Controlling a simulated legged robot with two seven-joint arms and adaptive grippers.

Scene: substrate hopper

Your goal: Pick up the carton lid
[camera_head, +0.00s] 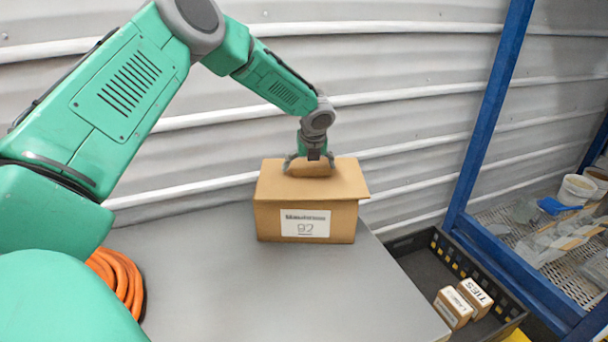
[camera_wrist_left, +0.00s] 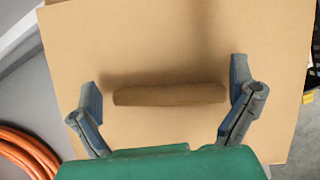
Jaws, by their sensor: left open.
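The carton lid (camera_head: 338,184) is a flat brown board lying on top of a brown carton (camera_head: 270,222) with a white label, near the back of the grey table. A brown bar handle (camera_head: 309,168) stands on the lid. In the left wrist view the lid (camera_wrist_left: 180,50) fills most of the picture, with the handle (camera_wrist_left: 170,94) across its middle. My left gripper (camera_head: 309,163) is open above the lid. In the left wrist view its fingers (camera_wrist_left: 168,105) are spread to either side of the handle's ends, with gaps visible. My right gripper is not in view.
An orange coiled hose (camera_head: 120,278) lies at the table's left. A black tray (camera_head: 420,257) with two small boxes (camera_head: 462,302) is at the right. A blue-framed rack (camera_head: 487,120) stands beyond it. The front of the grey table (camera_head: 270,300) is clear.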

